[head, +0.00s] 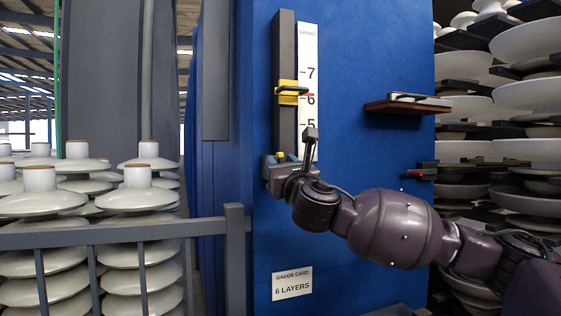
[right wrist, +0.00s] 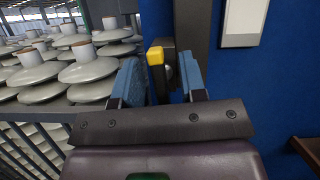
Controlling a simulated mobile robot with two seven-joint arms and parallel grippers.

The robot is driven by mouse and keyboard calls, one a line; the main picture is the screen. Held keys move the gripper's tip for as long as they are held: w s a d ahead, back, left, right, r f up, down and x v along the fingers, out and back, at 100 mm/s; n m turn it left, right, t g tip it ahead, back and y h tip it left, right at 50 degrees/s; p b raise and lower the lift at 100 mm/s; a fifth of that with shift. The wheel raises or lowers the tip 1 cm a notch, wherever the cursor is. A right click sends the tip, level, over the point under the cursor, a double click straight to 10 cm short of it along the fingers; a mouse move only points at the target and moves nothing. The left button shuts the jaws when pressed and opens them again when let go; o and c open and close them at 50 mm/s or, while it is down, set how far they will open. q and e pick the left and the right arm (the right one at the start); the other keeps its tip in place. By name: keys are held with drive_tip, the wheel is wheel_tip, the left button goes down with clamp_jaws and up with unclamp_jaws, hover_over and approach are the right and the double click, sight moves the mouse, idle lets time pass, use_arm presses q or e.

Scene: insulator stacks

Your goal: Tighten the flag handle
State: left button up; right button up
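The flag handle, with its yellow end (head: 281,156), shows at the lower part of the dark upright post (head: 284,60) on the blue panel. In the right wrist view its yellow end (right wrist: 155,56) stands between the two blue finger pads, close to the left pad. A round metal part shows beside it, towards the right pad. My right gripper (head: 280,168) is at the handle, with its fingers apart on either side. Firm contact with both pads does not show. The gripper hides the handle's lower part. My left gripper is not in view.
A yellow slider (head: 288,93) sits by the 6 on the white scale (head: 308,75). A card (head: 292,284) reads "6 LAYERS". A small shelf (head: 408,105) juts out at right. A grey railing (head: 120,233) and insulator stacks (head: 140,200) stand at left.

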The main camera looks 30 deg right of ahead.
drive_tip(key=shift+w, duration=0.1)
clamp_jaws()
